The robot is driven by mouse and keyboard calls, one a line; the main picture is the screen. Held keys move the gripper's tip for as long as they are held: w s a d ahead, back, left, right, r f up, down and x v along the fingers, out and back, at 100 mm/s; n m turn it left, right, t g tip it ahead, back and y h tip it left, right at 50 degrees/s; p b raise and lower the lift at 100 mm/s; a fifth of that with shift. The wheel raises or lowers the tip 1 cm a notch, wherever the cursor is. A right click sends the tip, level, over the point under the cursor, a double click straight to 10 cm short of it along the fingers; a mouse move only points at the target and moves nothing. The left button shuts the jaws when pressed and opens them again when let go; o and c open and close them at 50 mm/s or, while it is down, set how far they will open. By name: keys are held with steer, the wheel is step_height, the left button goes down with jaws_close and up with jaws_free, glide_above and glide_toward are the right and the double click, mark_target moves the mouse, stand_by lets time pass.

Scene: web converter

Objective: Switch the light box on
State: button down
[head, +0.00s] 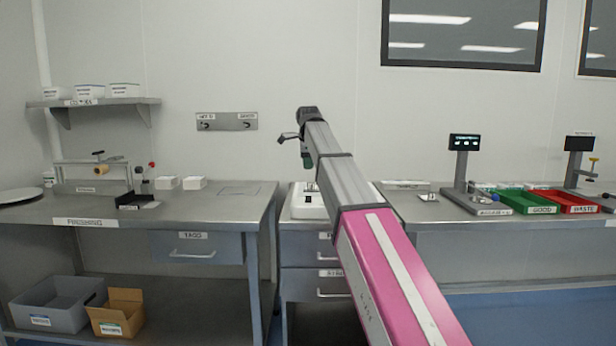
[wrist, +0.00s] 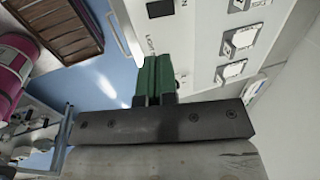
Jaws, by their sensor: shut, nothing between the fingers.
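The light box (head: 300,208) is a white, low box on the middle bench, partly hidden behind my arm in the head view. In the wrist view its white top (wrist: 198,45) carries the printed word LIGHT, a lettered mark ending in N, and a black switch (wrist: 160,8) at the upper edge of the picture. I cannot tell the switch's position. My gripper (wrist: 157,60) has green fingers, shut together and empty, pointing toward the LIGHT lettering, a little short of the switch in the picture. In the head view my gripper (head: 307,160) is above the light box.
Several square metal pieces (wrist: 238,42) sit on the white top, right of my fingers. A finishing bench (head: 140,212) stands left, with drawers (head: 318,252) under the middle bench. Green (head: 527,202) and red (head: 566,202) trays and a display stand (head: 463,165) are right.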

mark_target(309, 199)
steer(key=shift+s+r, duration=0.15)
steer(key=shift+r, duration=0.55)
steer(key=shift+w, duration=0.2)
steer(key=shift+w, duration=0.55)
steer(key=x, duration=1.4)
steer(key=shift+d, duration=0.1)
steer(key=shift+w+f, duration=0.1)
steer(key=shift+f, duration=0.1)
steer(key=shift+s, duration=0.2)
steer(key=shift+s+r, duration=0.15)
steer(key=shift+s, duration=0.5)
